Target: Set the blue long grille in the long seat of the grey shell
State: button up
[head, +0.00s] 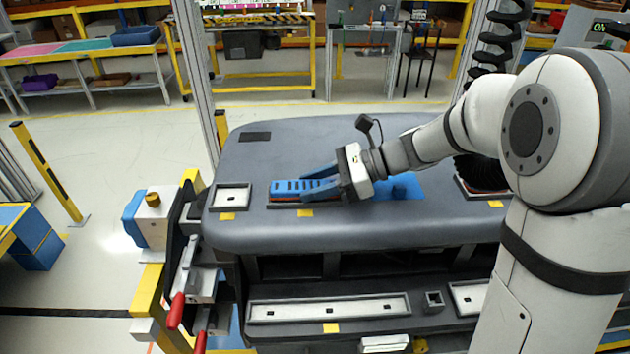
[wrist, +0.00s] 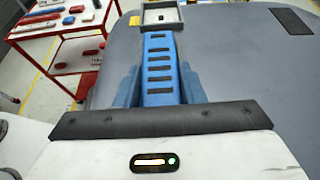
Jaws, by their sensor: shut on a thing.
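The blue long grille (head: 290,187), a slotted bar, lies level at the top of the grey shell (head: 270,150). My gripper (head: 318,178) is shut on it from the right, with a blue finger along each side. In the wrist view the grille (wrist: 159,62) runs straight ahead between the fingers. A dark-edged frame with a reddish strip (head: 290,204) shows just under the grille, above a yellow tag. I cannot tell whether the grille rests in it or is just above. A long pale recess (head: 340,308) in the shell's lower front is empty.
A square pale seat (head: 232,196) is left of the grille; it also shows ahead in the wrist view (wrist: 162,16). A dark pad (head: 255,137) lies behind. Red-handled clamps (head: 176,310) stand at the shell's left edge. A red cart (wrist: 75,50) holds loose parts.

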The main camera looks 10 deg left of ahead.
jog(key=o, duration=1.1)
jog(key=shift+f, duration=0.1)
jog(key=shift+c, duration=0.2)
